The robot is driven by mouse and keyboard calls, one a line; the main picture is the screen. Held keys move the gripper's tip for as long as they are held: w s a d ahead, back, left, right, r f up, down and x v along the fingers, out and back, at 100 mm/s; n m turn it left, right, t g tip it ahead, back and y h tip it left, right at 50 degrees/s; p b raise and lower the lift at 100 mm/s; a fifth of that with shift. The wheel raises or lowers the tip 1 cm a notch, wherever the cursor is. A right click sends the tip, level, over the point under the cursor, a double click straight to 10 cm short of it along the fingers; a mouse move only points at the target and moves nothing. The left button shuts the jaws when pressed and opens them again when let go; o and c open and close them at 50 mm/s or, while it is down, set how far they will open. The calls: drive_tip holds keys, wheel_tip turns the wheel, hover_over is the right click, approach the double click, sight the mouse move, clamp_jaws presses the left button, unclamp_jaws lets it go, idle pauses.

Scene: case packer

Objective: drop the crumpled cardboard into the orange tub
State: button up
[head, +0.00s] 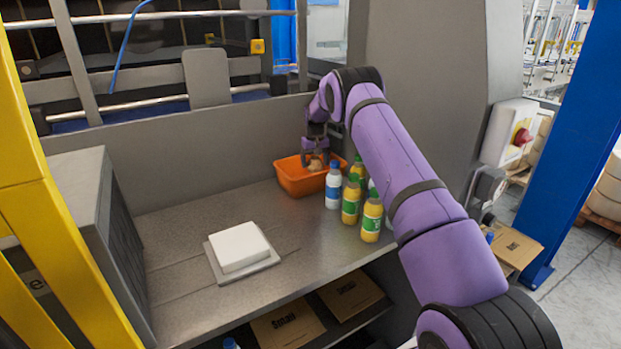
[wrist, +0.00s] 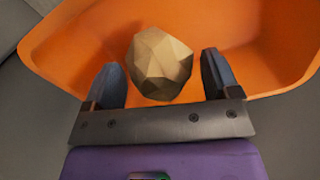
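The orange tub (head: 297,180) stands on the grey worktop near the back wall. In the wrist view its orange wall (wrist: 85,38) fills most of the upper picture. The crumpled cardboard (head: 316,166) is a tan, faceted lump within the tub's outline. In the wrist view the cardboard (wrist: 162,65) shows between my fingers, with a gap on each side. My gripper (head: 315,158) is over the tub with its fingers pointing down. In the wrist view my gripper (wrist: 161,72) is open. I cannot tell whether the cardboard rests on the tub's floor.
Several bottles, one with a blue cap (head: 333,187) and others yellow (head: 351,200), stand close to the tub's right side. A white block (head: 238,246) lies on a grey plate at the front left. The worktop between is clear. Cardboard boxes (head: 288,326) lie on a shelf below.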

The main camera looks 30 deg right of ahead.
drive_tip(key=shift+o, duration=1.1)
wheel_tip(320, 180, up, 11)
drive_tip(key=shift+f, duration=0.1)
